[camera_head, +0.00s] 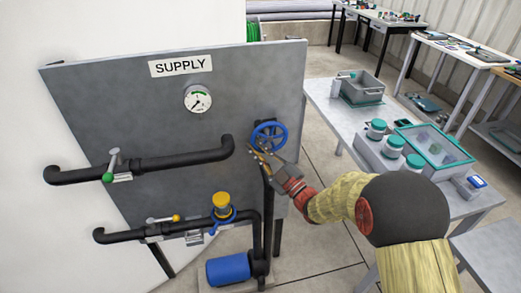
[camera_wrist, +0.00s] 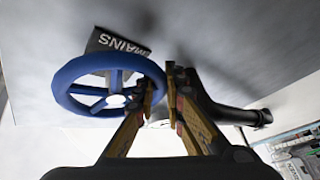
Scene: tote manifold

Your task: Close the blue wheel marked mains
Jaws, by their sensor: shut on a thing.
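The blue mains wheel (camera_head: 268,135) is mounted on the right side of the grey supply panel. In the wrist view the wheel (camera_wrist: 64,85) fills the upper left, with the MAINS plate (camera_wrist: 118,41), lettered upside down, behind it. My gripper (camera_head: 256,148) is at the lower left of the wheel in the head view. In the wrist view my gripper (camera_wrist: 163,92) has its fingers at the wheel's right rim, shut on it. The fingers partly hide the rim there.
A blue motor (camera_head: 228,270) sits below. A side table (camera_head: 325,97) with jars stands right.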

